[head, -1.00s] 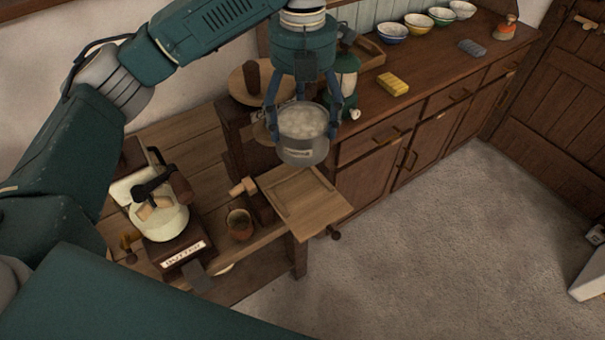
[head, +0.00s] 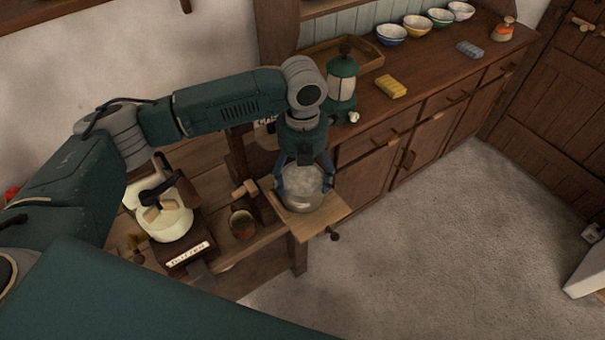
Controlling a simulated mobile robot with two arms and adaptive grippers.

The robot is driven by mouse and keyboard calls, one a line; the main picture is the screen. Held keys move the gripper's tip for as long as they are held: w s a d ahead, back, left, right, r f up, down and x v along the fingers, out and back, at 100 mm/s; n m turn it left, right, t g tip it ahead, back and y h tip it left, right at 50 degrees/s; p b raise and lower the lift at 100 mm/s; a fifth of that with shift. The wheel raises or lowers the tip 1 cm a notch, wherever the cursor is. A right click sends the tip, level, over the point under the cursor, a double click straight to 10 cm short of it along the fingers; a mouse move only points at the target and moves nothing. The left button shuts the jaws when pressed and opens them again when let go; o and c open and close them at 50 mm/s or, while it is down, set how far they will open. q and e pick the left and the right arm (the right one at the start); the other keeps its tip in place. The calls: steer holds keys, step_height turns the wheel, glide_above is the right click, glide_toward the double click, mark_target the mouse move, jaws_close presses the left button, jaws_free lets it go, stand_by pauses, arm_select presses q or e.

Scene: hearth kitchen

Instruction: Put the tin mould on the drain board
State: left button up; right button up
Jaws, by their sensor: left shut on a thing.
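My left gripper (head: 303,183) reaches down from above with its fingers around a round grey metal tin (head: 302,203), which I take as the tin mould; its top looks pale and bumpy. A square light-wood board with a grooved rim (head: 325,225), which looks like the drain board, juts from the bench's right end. The tin is over the middle of this board and hides much of it. I cannot tell whether the tin touches the board or hovers just above it. My right gripper is not in view.
A cream and dark-wood grinder-like device (head: 172,222) and a small brown cup (head: 242,224) stand left on the bench. A green lantern (head: 342,80), a yellow block (head: 391,86) and several bowls (head: 417,26) are on the counter behind.

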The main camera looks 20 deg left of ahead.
arm_select(q)
steer(key=shift+f, duration=0.1)
steer(key=o, duration=1.8)
steer(key=shift+f, duration=0.1)
step_height(320, 180, up, 8)
steer(key=shift+f+b, duration=0.1)
steer(key=shift+b, duration=0.95)
